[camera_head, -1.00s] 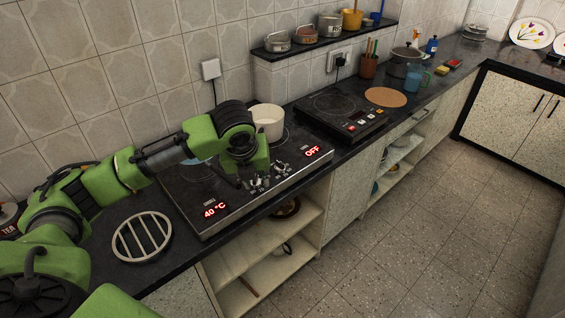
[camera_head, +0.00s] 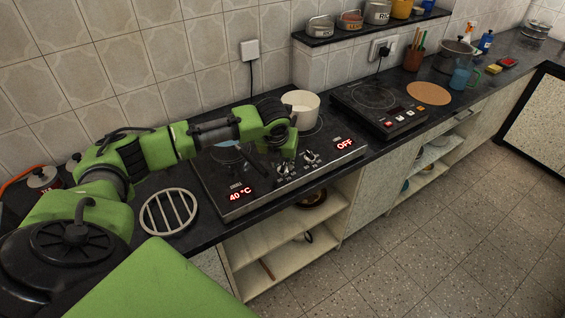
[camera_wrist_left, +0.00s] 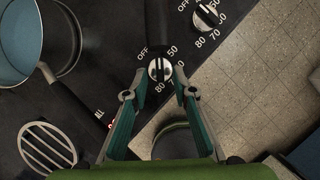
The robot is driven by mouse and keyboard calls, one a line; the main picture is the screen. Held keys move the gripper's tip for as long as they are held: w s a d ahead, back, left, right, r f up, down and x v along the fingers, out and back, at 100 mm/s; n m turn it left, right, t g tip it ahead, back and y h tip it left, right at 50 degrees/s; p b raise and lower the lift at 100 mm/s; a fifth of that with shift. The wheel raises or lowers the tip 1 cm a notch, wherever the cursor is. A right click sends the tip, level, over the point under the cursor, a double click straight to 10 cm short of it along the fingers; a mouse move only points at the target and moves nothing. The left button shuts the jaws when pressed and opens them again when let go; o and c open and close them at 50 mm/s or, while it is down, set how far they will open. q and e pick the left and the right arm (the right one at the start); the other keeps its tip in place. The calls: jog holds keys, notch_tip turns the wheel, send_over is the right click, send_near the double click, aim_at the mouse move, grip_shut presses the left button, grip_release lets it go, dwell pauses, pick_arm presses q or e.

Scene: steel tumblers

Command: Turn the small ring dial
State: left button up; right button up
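The cooktop (camera_head: 238,210) has two front dials, a left one (camera_head: 283,170) near the red 40 °C display and a right one (camera_head: 311,157) near OFF. In the left wrist view, the near dial (camera_wrist_left: 159,70) has a light pointer inside a ring of numbers; the other dial (camera_wrist_left: 206,16) is at the top right. I cannot tell which ring is the small one. My left gripper (camera_wrist_left: 160,86) is open, its fingertips on either side of the near dial; contact is unclear. In the head view, its green body (camera_head: 284,143) hides its fingertips. My right gripper is not in view.
A blue-lined pan (camera_wrist_left: 18,40) with a dark handle is on the left part of the cooktop. A white pot (camera_head: 301,106) stands behind my gripper. A round slatted trivet (camera_head: 169,212) lies left of the cooktop. A second hob (camera_head: 378,108) is to the right.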

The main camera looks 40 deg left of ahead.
pick_arm(q)
jog(key=shift+w+f, duration=0.1)
jog(key=shift+f, duration=0.3)
jog(key=shift+w+a+f, duration=0.1)
jog(key=shift+w+f, duration=0.05)
jog(key=shift+f, duration=0.2)
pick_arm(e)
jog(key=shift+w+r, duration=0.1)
pick_arm(q)
grip_shut()
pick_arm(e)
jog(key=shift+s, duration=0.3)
